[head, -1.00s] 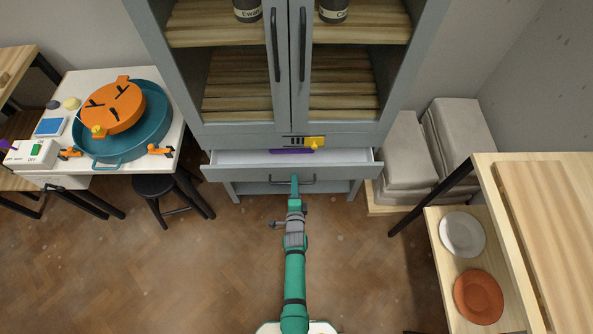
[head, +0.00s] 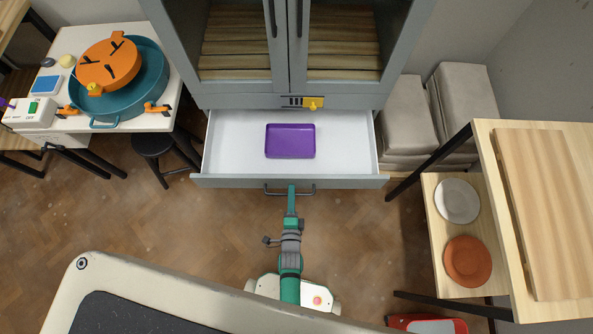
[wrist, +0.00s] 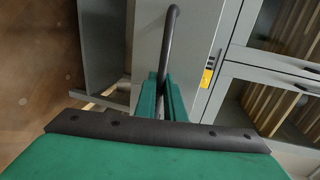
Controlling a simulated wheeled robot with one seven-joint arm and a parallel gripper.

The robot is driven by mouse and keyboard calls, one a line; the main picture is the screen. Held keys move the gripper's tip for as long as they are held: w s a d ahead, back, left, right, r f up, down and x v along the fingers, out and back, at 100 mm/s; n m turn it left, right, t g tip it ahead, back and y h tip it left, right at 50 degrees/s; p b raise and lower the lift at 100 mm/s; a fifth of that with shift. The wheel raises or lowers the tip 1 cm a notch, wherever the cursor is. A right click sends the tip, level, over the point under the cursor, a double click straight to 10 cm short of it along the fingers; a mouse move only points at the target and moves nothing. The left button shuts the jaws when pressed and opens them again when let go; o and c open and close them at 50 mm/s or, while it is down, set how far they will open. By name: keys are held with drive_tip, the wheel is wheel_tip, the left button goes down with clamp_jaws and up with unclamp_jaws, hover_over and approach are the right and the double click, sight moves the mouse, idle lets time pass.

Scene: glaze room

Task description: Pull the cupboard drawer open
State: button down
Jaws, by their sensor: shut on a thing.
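The grey cupboard (head: 290,100) stands at the back, with glass doors above a drawer. The drawer (head: 235,150) is pulled well out, and its white inside shows. A purple tray (head: 290,141) lies in it, near the middle. My gripper (head: 291,190) is at the dark bar handle (head: 273,191) on the drawer front. In the wrist view the green fingers (wrist: 162,98) are shut around the handle (wrist: 168,45). The fingertips are small in the head view.
A white table (head: 140,119) with a teal basin (head: 150,85) and a black stool (head: 153,146) stand at left. At right are stacked grey sacks (head: 465,95) and a wooden table (head: 545,210) with plates on its lower shelf. Open floor lies before the drawer.

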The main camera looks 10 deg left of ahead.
drive_tip(key=shift+s, duration=0.2)
drive_tip(key=c, duration=2.1)
unclamp_jaws()
drive_tip(key=v, duration=1.1)
drive_tip(key=shift+d, duration=0.1)
drive_tip(key=s+d+r+n+h, duration=0.1)
drive_tip(key=s+d+r+n, duration=0.1)
drive_tip(key=r+n, duration=0.3)
drive_tip(key=s+d+r+n+h, duration=0.1)
drive_tip(key=r+n, duration=0.4)
drive_tip(key=r, duration=0.8)
drive_tip(key=s+d+r+n+h, duration=0.1)
drive_tip(key=s+d+r+n, duration=0.3)
drive_tip(key=r, duration=0.6)
drive_tip(key=shift+s+n+h, duration=0.4)
drive_tip(key=shift+n, duration=0.3)
